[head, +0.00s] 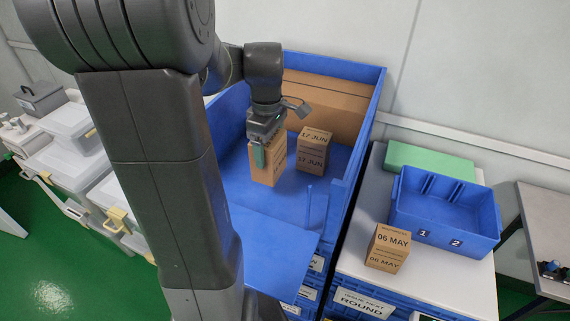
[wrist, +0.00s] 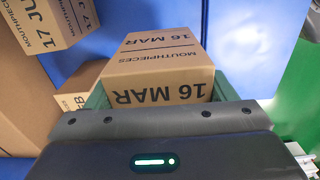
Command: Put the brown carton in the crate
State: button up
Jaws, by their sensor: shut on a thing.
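My gripper (head: 262,156) points down inside the large blue bin. It is shut on a brown carton (head: 268,172), with a green finger on its side. In the wrist view the held carton (wrist: 160,75) reads "16 MAR" and "MOUTHPIECES" and sits between green fingers. I cannot tell whether it touches the bin floor. The blue crate (head: 448,232), with compartments marked 1 and 2, stands on the table at right, and no carton shows in it. Another brown carton (head: 388,249), reading "06 MAY", stands in front of the crate.
The blue bin (head: 352,140) has high walls and a lowered front flap. A "17 JUN" carton (head: 313,150) stands right of my gripper, close by. A large brown board or box (head: 325,103) is at the bin's back. A green block (head: 428,160) lies behind the crate.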

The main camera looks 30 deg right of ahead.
jog(key=shift+f, duration=3.55)
jog(key=shift+f, duration=0.2)
jog(key=o, duration=1.1)
jog(key=shift+c, duration=0.2)
jog(key=shift+r, duration=0.15)
notch_tip(320, 180, up, 12)
jog(key=shift+r, duration=0.1)
